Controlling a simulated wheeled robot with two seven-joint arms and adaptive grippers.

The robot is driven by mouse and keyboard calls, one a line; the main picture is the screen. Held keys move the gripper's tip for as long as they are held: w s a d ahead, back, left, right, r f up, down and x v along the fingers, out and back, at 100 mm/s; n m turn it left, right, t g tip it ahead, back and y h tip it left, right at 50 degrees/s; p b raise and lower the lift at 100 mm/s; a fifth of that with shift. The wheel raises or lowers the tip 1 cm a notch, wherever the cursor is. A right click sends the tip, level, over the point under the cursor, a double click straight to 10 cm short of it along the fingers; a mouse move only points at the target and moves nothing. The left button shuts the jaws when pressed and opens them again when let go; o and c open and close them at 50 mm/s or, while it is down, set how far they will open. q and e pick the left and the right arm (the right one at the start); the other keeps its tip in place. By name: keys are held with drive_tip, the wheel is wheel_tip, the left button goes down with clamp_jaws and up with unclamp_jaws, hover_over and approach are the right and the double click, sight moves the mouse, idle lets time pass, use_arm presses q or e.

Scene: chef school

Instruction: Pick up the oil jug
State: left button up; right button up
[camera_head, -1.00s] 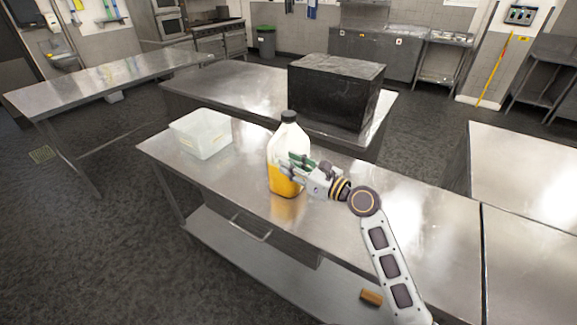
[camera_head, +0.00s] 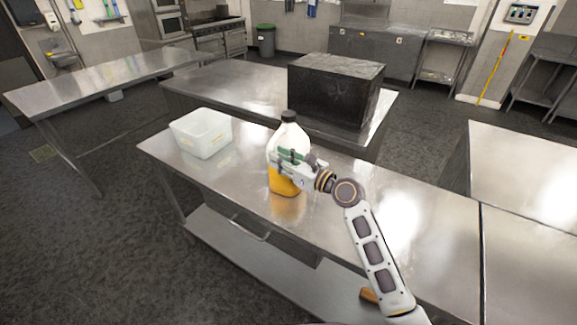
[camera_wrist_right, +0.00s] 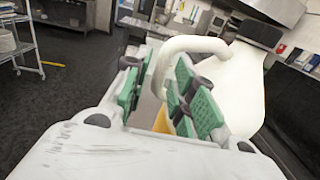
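The oil jug (camera_head: 290,134) is a translucent white bottle with a dark cap and orange-yellow oil in its lower part. It stands upright on the near steel table (camera_head: 400,215). My right gripper (camera_head: 287,157) is at the jug's side, about mid-height. In the right wrist view, the jug's white body (camera_wrist_right: 248,88) is to the right, and its looped handle (camera_wrist_right: 192,43) runs down between the green-padded fingers (camera_wrist_right: 160,95). The fingers are apart with a gap around the handle; contact with it is not clear. My left gripper is not in view.
A clear plastic bin (camera_head: 203,135) stands left of the jug on the same table. A large black box (camera_head: 335,92) sits on the table behind. A brown block (camera_head: 368,295) lies on the lower shelf. The tabletop right of my arm is clear.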

sight(272, 150)
drive_tip(key=shift+x, duration=1.9)
drive_tip(key=shift+w+d, duration=0.1)
clamp_jaws()
drive_tip(key=shift+r, duration=0.45)
drive_tip(key=shift+w, duration=0.1)
